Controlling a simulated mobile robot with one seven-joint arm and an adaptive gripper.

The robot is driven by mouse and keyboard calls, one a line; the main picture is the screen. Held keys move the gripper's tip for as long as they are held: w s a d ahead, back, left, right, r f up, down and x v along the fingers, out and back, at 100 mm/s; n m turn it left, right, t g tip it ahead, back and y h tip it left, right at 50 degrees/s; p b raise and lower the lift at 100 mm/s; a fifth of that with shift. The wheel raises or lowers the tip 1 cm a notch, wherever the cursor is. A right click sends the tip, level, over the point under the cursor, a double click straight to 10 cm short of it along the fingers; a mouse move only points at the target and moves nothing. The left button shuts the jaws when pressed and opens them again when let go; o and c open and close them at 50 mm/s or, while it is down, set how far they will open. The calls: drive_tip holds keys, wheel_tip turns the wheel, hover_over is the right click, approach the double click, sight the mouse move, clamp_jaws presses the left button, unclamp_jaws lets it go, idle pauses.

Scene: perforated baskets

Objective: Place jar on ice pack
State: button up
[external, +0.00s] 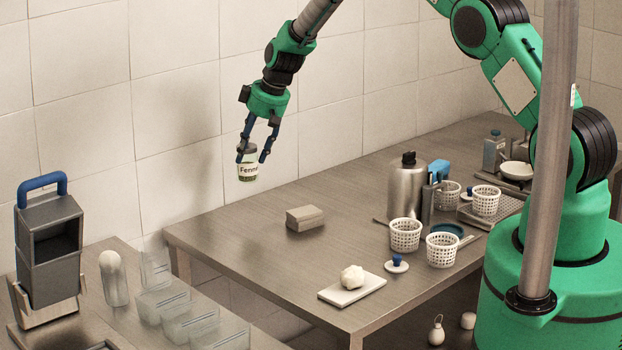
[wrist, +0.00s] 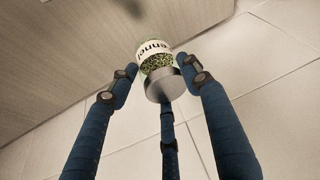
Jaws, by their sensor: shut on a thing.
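The jar (external: 248,168) is a small spice jar with a white label reading "Fenn…" and green contents. It hangs upright in my gripper (external: 252,157), high above the table's far left corner. In the wrist view the jar (wrist: 155,63) shows its grey lid towards the camera, with the blue fingers of my gripper (wrist: 161,80) closed around it. No thing is clearly marked as an ice pack. A grey-brown rectangular block (external: 305,217) lies flat on the table, below and right of the jar, with a bare top; I cannot tell whether it is the ice pack.
White perforated baskets (external: 405,235), a metal canister (external: 407,190) and a blue-knobbed lid (external: 397,265) stand right of the block. A white board (external: 340,296) with a pale lump is at the front. Clear bins (external: 190,322) are on the left table. The steel table (external: 245,235) is bare around the block.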

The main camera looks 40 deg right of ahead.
drive_tip(key=s+d+m+h, duration=0.15)
drive_tip(key=s+d, duration=0.25)
drive_tip(key=d, duration=0.5)
drive_tip(key=s+d+m+b, duration=0.15)
drive_tip(key=s+d, duration=0.25)
drive_tip(key=d, duration=0.5)
drive_tip(key=s+d+m, duration=0.2)
drive_tip(key=s+d, duration=0.2)
drive_tip(key=d, duration=0.5)
drive_tip(key=s+d+m+h+b, duration=0.1)
drive_tip(key=s+d+m, duration=0.3)
drive_tip(key=s+d, duration=1.5)
drive_tip(key=shift+s+f+m+h, duration=0.15)
drive_tip(key=shift+f+m+h, duration=0.15)
drive_tip(key=shift+h, duration=0.25)
drive_tip(key=w+d+f+p, duration=0.1)
drive_tip(key=w+d, duration=0.9)
drive_tip(key=w, duration=0.2)
drive_tip(key=shift+w+f+p, duration=0.2)
drive_tip(key=shift+w+p, duration=0.1)
drive_tip(key=shift+p, duration=0.05)
drive_tip(key=shift+f, duration=0.1)
